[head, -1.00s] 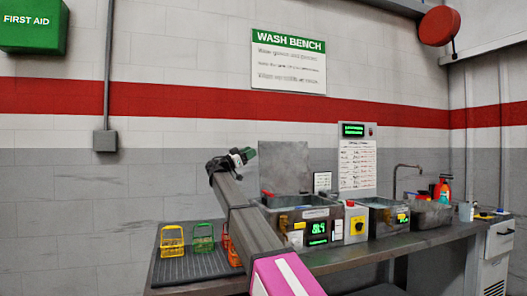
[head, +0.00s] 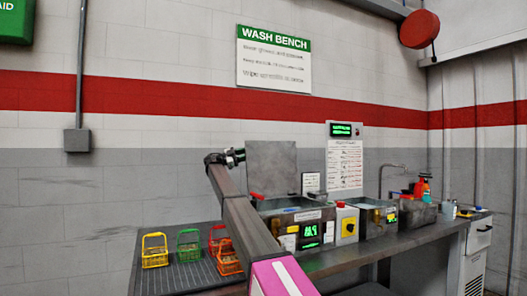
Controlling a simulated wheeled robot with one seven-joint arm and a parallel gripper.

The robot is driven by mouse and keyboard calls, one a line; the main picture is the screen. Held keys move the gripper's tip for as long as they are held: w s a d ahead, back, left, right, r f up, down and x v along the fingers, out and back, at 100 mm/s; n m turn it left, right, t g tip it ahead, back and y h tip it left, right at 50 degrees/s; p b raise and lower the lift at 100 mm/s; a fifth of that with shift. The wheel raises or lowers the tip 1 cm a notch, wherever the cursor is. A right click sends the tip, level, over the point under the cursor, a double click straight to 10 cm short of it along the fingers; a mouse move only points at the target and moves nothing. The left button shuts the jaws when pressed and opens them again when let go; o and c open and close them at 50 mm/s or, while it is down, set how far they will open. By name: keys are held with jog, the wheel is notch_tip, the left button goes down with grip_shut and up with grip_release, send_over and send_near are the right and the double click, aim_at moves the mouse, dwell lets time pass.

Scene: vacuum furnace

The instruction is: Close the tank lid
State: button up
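The tank lid (head: 271,168) is a flat grey panel standing upright at the back of the left wash tank (head: 290,204), so the tank is open. The tank has a front panel with a green lit display (head: 309,231). My gripper (head: 238,156) is left of the lid, near its upper left edge in the picture. It is small and dark, and its fingers are too small to tell open from shut. I cannot tell whether it touches the lid. My arm crosses in front of the bench, left of the tank.
Yellow (head: 155,251), green (head: 188,246) and orange-red (head: 228,258) wire baskets stand on a dark ribbed mat (head: 180,277) at the left.

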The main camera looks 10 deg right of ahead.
aim_at(263, 149)
jog(key=x, duration=1)
jog(key=shift+d+r, duration=0.1)
jog(key=shift+d, duration=0.15)
grip_shut()
